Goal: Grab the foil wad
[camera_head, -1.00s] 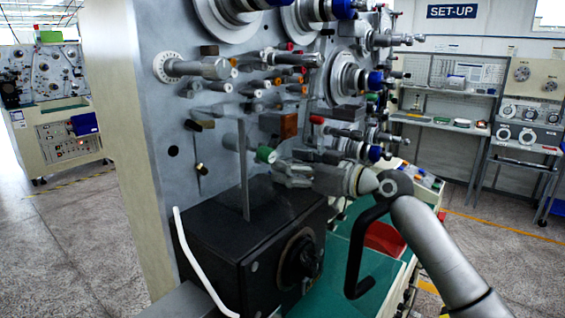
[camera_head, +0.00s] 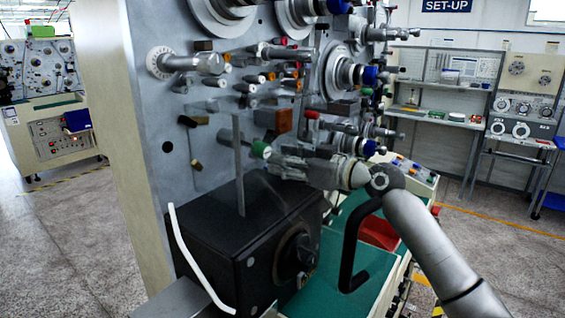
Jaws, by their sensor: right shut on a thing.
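My right gripper (camera_head: 283,166) is at the middle of the machine panel, just right of a green-tipped spindle (camera_head: 260,150) and above the black box. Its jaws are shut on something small. The silver-grey fingers blend with what they hold, so the foil wad's outline cannot be made out. I see no separate foil wad elsewhere in view. My left gripper is not in view.
The grey panel (camera_head: 155,115) carries many projecting spindles and rollers around the gripper. A clear upright plate (camera_head: 240,170) stands close to its left. The black box (camera_head: 225,240) lies below, with a green surface (camera_head: 325,285) and red bin (camera_head: 380,232) to the right.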

